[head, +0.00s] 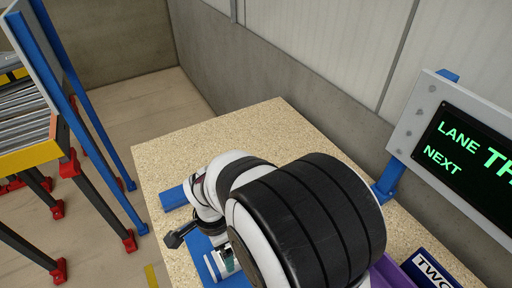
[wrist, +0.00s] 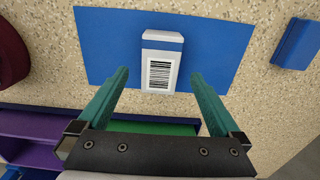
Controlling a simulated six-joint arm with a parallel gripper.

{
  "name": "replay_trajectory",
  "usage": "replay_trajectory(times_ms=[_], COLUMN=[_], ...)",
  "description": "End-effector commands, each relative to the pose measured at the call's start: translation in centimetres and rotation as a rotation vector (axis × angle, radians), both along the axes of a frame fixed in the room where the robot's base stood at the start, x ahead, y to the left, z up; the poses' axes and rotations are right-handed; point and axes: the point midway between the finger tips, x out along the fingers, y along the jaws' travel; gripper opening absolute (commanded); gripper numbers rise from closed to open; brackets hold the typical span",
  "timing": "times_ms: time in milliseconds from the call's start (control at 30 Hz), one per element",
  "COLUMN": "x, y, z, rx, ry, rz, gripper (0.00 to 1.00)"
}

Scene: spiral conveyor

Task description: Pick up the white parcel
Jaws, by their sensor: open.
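The white parcel (wrist: 161,62) lies on a blue mat (wrist: 108,40) in the wrist view, with a barcode label on the face toward me. My gripper (wrist: 160,79) is open, with one teal finger to the left of the parcel and one to the right in the picture. Clear gaps show between the fingers and the parcel, and nothing is held. How high the fingertips are above the mat is hard to tell. In the head view my arm covers most of the blue mat (head: 201,246), and I cannot make out the parcel surely there.
A purple bin (wrist: 28,138) and a green surface (wrist: 155,128) lie at the lower edge of the wrist view. A blue block (wrist: 297,43) is at right. In the head view, a lane sign (head: 468,150) stands at right and a roller conveyor (head: 28,110) at left.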

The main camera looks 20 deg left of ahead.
Motion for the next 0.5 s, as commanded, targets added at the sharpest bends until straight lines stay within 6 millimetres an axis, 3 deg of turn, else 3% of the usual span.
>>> replay_trajectory(times_ms=[333,500], x=[0.6,0.6], y=[-0.6,-0.5], z=[-5.9,-7.2], rx=[-0.003,0.001], ry=[0.003,-0.001], rz=[0.000,0.000], gripper=[1.00,1.00])
